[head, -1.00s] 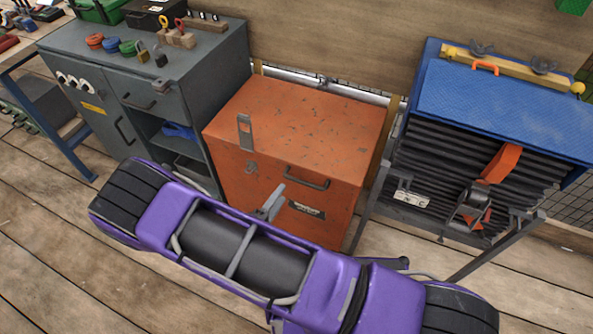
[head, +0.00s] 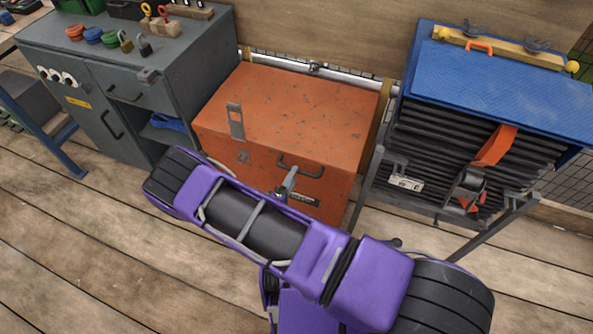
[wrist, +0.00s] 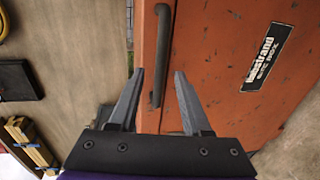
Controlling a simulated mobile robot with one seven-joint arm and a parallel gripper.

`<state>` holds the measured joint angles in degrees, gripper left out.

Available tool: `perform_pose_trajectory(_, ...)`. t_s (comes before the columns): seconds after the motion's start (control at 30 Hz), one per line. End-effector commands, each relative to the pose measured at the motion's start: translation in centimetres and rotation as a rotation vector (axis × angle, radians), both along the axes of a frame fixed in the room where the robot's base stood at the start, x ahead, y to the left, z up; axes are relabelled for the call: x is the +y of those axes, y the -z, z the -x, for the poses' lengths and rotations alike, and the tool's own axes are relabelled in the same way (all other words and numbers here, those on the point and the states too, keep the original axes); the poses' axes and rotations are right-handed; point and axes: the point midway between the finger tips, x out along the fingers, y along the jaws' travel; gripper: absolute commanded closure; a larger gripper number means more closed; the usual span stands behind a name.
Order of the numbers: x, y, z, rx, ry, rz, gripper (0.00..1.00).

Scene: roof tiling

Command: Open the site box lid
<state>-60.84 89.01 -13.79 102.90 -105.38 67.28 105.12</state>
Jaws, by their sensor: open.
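The orange site box (head: 290,110) stands against the wall with its lid (head: 300,108) shut. A metal hasp (head: 236,121) stands up at the lid's front edge, clear of the staple plate (head: 243,156) below it. A dark handle (head: 300,166) is on the front face, and in the wrist view it (wrist: 160,55) runs lengthwise just beyond my fingertips. My gripper (wrist: 156,75) is open, its two fingers on either side of the handle's near end, with nothing gripped. In the head view my gripper (head: 288,182) is at the box front, partly hidden by my purple arm.
A grey cabinet (head: 100,95) with padlocks and coloured pucks stands left of the box. A rack with a blue top (head: 500,85) and dark stacked sheets stands close on the right. The plank floor (head: 90,240) at front left is clear.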

Motion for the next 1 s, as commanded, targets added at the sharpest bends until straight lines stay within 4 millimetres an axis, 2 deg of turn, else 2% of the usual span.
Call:
perform_pose_trajectory(0.03,-0.4,0.3,-0.9,-0.001,0.001,0.001,0.52)
perform_pose_trajectory(0.2,-1.1,0.7,-2.8,-0.001,0.001,0.001,0.52)
perform_pose_trajectory(0.37,-1.3,0.8,-3.6,0.001,-0.001,0.000,0.52)
perform_pose_trajectory(0.6,-1.3,0.8,-3.7,0.000,0.000,0.001,0.52)
perform_pose_trajectory(0.63,-1.3,0.8,-3.7,0.000,0.000,0.001,0.53)
perform_pose_trajectory(0.9,-1.3,0.8,-3.6,0.000,0.000,0.001,1.00)
perform_pose_trajectory(1.0,-1.3,0.8,-3.6,0.000,0.000,0.001,1.00)
